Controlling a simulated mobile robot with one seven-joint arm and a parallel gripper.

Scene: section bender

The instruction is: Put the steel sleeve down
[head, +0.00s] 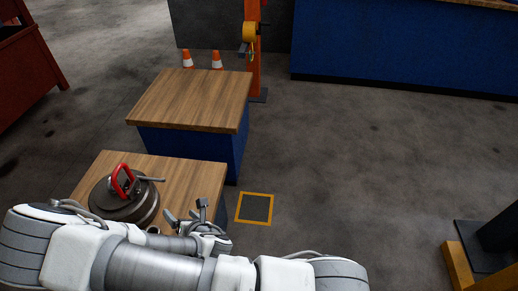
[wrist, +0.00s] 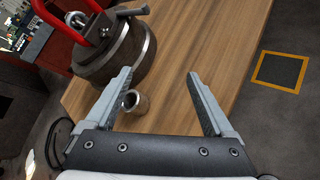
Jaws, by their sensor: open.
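The steel sleeve (wrist: 134,101) is a short, hollow grey cylinder in the wrist view. It stands on the wooden tabletop (wrist: 195,40), near the left finger of my gripper (wrist: 160,88). My gripper is open, its two fingers wide apart, with the sleeve close to the inner side of the left finger. I cannot tell whether they touch. In the head view my gripper (head: 187,215) is over the right part of the near table (head: 190,178). A small part of the sleeve (head: 153,229) shows there, mostly hidden by my arm.
A round dark steel device with a red handle (head: 122,180) stands on the near table, left of my gripper. A second wooden-topped blue bench (head: 190,95) is behind. An orange-framed floor square (head: 254,208) lies to the right. The floor on the right is mostly clear.

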